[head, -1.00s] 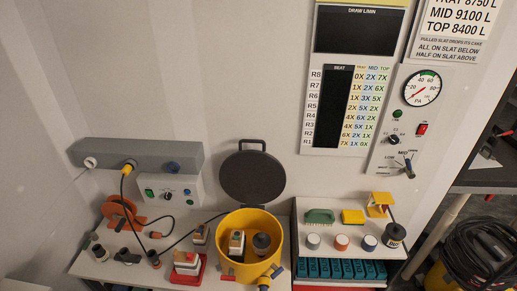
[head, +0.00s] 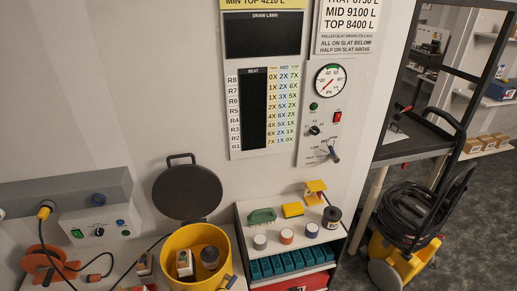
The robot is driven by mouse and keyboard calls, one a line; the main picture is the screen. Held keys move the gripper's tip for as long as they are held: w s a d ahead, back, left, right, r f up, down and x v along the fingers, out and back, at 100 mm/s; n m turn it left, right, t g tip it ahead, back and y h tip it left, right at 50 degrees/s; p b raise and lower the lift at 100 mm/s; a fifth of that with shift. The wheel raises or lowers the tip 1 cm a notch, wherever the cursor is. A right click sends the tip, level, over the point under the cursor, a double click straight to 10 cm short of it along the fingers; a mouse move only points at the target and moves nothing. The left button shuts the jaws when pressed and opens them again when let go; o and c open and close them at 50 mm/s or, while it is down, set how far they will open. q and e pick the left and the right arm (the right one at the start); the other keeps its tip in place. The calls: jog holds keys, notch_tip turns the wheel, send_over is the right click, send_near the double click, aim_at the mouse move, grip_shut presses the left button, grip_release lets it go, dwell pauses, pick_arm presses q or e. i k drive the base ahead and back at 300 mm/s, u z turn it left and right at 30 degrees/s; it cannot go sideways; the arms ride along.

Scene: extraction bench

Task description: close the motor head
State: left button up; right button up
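The dark round lid (head: 187,192) with a handle on top stands raised behind the yellow drum (head: 168,244); I take it to be the motor head, though no label shows. The drum's mouth is open. Inside it are a small white and orange block-like item (head: 184,263) and a dark grey cylinder (head: 210,257). The drum's lower part is cut off by the bottom edge of the picture. Neither of my grippers is in view.
Right of the drum, a shelf unit (head: 327,235) holds a green brush (head: 262,216), a yellow block (head: 293,209) and several small jars. A grey power rail (head: 62,192) and an orange reel (head: 45,262) are at left. A yellow vacuum (head: 405,262) stands on the floor at right.

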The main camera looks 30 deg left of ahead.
aim_at(185, 192)
jog(key=z, duration=1.25)
jog(key=i, duration=1.35)
jog(key=u, duration=2.75)
jog(key=i, duration=0.15)
jog(key=u, duration=0.1)
